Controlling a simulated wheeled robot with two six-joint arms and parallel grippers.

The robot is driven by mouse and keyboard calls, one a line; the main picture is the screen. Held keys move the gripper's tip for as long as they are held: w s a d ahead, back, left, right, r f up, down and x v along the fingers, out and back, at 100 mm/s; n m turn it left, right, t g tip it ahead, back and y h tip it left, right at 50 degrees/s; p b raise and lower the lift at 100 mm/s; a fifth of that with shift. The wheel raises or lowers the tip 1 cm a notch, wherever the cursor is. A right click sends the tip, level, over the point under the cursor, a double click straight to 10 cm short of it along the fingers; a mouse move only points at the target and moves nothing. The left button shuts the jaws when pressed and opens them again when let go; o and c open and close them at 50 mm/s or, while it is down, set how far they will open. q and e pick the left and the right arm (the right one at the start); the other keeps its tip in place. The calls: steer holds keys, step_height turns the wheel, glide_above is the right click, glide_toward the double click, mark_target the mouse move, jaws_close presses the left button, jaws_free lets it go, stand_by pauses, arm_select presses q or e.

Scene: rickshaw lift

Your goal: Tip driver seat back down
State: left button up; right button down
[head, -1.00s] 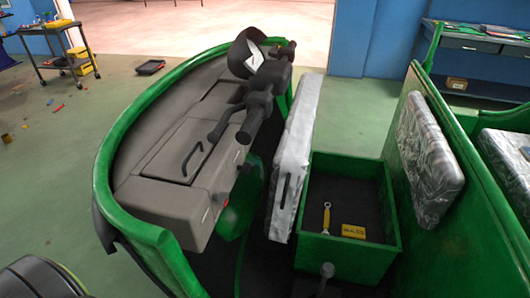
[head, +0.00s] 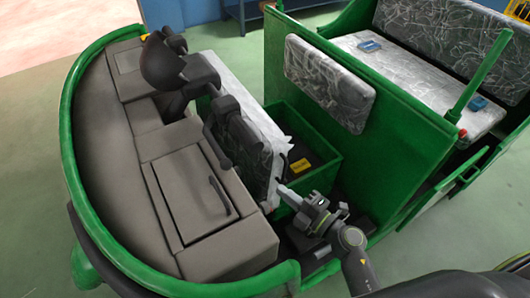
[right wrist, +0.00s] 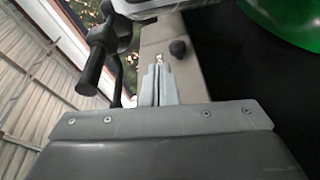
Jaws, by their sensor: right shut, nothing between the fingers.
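The driver seat (head: 262,135) is a pale slab wrapped in plastic. It stands tipped up on edge between the handlebar (head: 222,125) and the open green seat box (head: 322,152). My right gripper (head: 282,189) is shut and empty. Its fingertips are close to the seat's near lower edge; whether they touch it I cannot tell. The shut fingers also show in the right wrist view (right wrist: 158,70), pointing towards a grey panel. The handlebar partly hides the seat in the head view. My left gripper is not in view.
A yellow item (head: 299,166) lies in the seat box. The wrapped backrest (head: 328,80) is on the green partition behind the box. The grey dashboard (head: 190,190) and green front rim (head: 68,130) lie to the left. A passenger bench (head: 400,70) is beyond the partition.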

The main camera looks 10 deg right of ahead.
mark_target(268, 162)
steer(key=w+a+r+n+p, duration=0.2)
steer(key=w+a+r, duration=0.2)
steer(key=w+a, duration=0.35)
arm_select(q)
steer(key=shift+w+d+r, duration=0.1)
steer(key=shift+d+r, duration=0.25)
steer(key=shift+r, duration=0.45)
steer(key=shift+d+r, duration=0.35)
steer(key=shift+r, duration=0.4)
arm_select(e)
steer(key=shift+y, duration=0.4)
steer(key=shift+w+d+f, duration=0.15)
steer(key=shift+w+d, duration=0.05)
steer(key=shift+d, duration=0.55)
steer(key=shift+w+d+f, duration=0.15)
steer(key=shift+w+d, duration=0.1)
steer(key=shift+d, duration=0.5)
steer(key=shift+w+d+f, duration=0.15)
steer(key=shift+w+d, duration=0.05)
steer(key=shift+d, duration=0.55)
steer(key=shift+d, duration=0.15)
